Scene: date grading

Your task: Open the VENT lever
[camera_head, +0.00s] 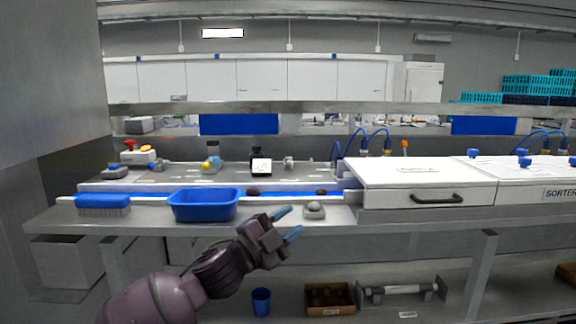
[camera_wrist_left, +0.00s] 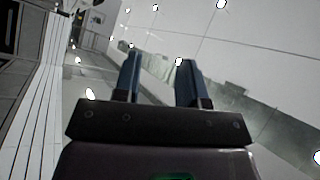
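No label reading VENT is legible in the head view, so I cannot tell which part is the VENT lever. A small upright orange piece (camera_head: 405,146) stands behind the white-lidded machine housing (camera_head: 415,171) and could be a lever. A yellow-knobbed fitting (camera_head: 208,165) sits at the back of the bench on the left. My right gripper is not in view.
A blue tray (camera_head: 204,214) and a blue brush (camera_head: 102,201) lie on the bench at left. A black drawer-type handle (camera_head: 437,198) is on the housing's front. A lower shelf holds a blue cup (camera_head: 261,301) and a brown box (camera_head: 330,310).

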